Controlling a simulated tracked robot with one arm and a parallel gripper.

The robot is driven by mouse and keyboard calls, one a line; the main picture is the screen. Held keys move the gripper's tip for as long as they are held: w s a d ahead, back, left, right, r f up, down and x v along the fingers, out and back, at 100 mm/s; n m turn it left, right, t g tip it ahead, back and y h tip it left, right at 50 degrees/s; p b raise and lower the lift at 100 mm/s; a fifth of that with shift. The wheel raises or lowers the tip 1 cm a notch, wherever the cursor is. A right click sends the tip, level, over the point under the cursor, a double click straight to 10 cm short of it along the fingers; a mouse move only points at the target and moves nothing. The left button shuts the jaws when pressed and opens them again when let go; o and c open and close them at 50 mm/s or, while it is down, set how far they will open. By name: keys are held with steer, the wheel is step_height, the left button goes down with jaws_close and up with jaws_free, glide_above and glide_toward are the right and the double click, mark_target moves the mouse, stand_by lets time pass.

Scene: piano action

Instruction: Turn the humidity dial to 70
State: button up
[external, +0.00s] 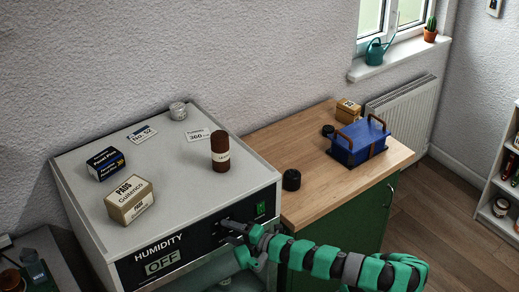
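The grey cabinet (90,220) has a black front panel (200,243) labelled HUMIDITY, and its display (163,263) reads OFF. My gripper (228,231), dark at the end of the green arm, is at the panel's right part, to the right of the display. The humidity dial cannot be made out clearly; the dark fingers cover that part of the panel. I cannot tell whether the fingers touch the dial or whether they are open or shut.
A green switch (261,210) is on the panel, right of my gripper. On the cabinet top stand a brown bottle (220,152), a tan box (129,200) and a dark blue box (105,163). A wooden counter (320,195) with a blue case (360,143) adjoins at right.

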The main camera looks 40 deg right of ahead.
steer(key=shift+s, duration=0.15)
stand_by(0.4)
steer(key=shift+v, duration=0.85)
steer(key=shift+s+d, duration=0.2)
steer(key=shift+s, duration=0.25)
step_height(320, 180, up, 7)
steer(key=p, duration=0.5)
steer(key=shift+d+r, duration=0.1)
steer(key=shift+r, duration=0.05)
